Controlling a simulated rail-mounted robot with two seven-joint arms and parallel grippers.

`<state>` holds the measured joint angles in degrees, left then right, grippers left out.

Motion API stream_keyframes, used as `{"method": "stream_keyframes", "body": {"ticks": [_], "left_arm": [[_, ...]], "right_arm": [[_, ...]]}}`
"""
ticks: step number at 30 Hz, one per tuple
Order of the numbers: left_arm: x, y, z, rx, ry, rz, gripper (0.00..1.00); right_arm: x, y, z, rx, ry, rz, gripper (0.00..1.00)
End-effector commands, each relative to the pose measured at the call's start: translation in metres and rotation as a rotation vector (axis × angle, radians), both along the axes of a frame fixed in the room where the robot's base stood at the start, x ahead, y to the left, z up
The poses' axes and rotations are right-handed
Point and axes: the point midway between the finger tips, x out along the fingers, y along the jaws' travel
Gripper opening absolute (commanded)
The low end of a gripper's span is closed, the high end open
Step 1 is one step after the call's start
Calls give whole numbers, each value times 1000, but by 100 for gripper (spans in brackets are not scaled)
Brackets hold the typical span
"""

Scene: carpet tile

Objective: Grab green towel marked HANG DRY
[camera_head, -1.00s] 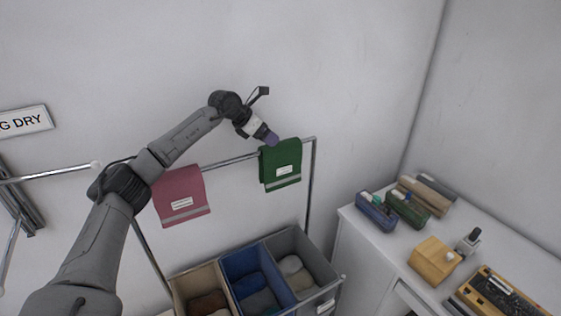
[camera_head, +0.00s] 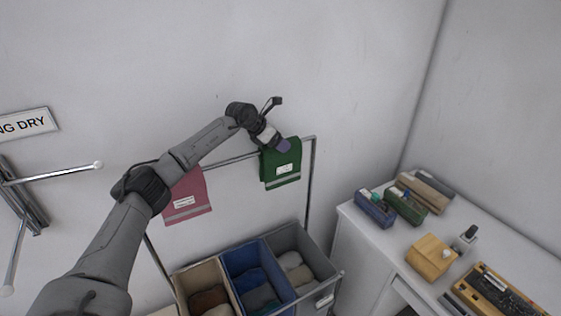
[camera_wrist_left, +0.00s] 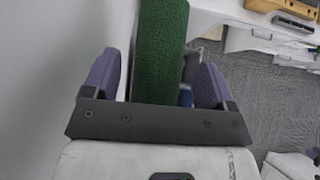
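The green towel (camera_head: 280,165) hangs folded over the rail, with a small white label on its front; the label is too small to read. My left gripper (camera_head: 284,146) is at the top of the towel in the head view. In the left wrist view the purple fingers of my left gripper (camera_wrist_left: 155,82) are spread wide.
A pink towel (camera_head: 187,196) hangs on the same rail (camera_head: 232,159). Open bins (camera_head: 262,275) of folded cloths stand below. A white counter (camera_head: 386,240) with boxes is at right. A sign ending "G DRY" (camera_head: 27,124) is on the left wall.

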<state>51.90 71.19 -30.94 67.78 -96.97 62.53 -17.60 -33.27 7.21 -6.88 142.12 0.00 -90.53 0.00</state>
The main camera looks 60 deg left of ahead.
Motion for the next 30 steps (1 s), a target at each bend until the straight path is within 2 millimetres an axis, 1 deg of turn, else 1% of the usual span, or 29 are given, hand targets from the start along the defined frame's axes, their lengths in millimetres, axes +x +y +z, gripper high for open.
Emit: {"method": "stream_keyframes", "body": {"ticks": [1, 2, 18, 21, 30], "left_arm": [[0, 0, 0, 0, 0, 0, 74], [0, 0, 0, 0, 0, 0, 71], [0, 0, 0, 0, 0, 0, 19], [0, 0, 1, 0, -2, 0, 11], [0, 0, 4, 0, -3, 0, 11]], "right_arm": [[0, 0, 0, 0, 0, 0, 43], [0, 0, 0, 0, 0, 0, 43], [0, 3, 0, 9, 0, -6, 43], [0, 3, 0, 9, 0, -6, 43], [0, 3, 0, 8, 0, -6, 43]]}}
